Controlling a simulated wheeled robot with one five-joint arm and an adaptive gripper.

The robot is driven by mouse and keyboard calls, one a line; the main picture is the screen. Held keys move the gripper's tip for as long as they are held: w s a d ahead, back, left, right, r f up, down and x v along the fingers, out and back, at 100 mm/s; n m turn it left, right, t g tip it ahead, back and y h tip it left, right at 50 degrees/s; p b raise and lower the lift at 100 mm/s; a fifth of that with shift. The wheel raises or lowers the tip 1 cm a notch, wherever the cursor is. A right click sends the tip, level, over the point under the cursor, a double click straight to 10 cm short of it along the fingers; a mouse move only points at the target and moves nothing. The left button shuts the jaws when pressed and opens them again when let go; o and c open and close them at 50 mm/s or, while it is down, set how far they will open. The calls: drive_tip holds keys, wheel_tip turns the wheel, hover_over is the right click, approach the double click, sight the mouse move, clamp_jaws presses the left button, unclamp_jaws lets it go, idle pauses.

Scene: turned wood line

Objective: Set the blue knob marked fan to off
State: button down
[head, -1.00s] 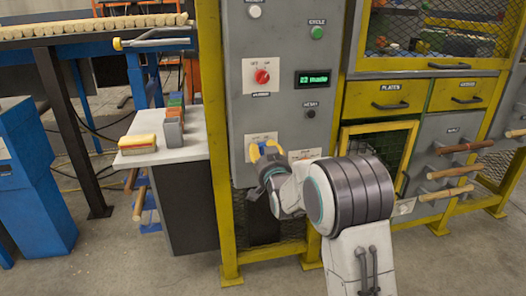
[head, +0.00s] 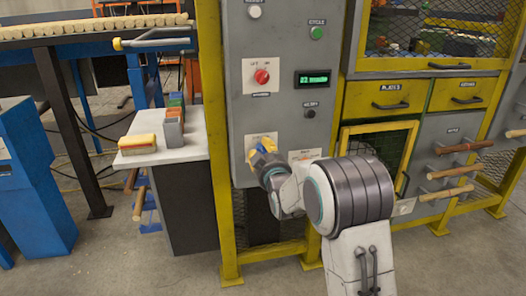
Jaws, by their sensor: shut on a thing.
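My gripper (head: 262,146), with yellow fingertips, is at the lower part of the grey control panel (head: 285,35). It is in front of a pale square plate (head: 252,139) and shut on the blue knob there. The gripper and wrist hide almost all of the knob, so its pointer and its marking cannot be read.
Above is a red knob (head: 262,76) on a white plate. A green-lit display (head: 314,78), a black button (head: 310,113) and a green button (head: 317,33) are nearby. A second plate (head: 303,155) is close right of my wrist. A white side table (head: 190,150) stands left.

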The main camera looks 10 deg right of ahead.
drive_tip(key=shift+r, duration=0.3)
drive_tip(key=c, duration=1.2)
unclamp_jaws()
drive_tip(key=shift+c, duration=0.2)
drive_tip(key=o, duration=0.4)
drive_tip(key=shift+f, duration=0.2)
drive_tip(key=shift+s, duration=6)
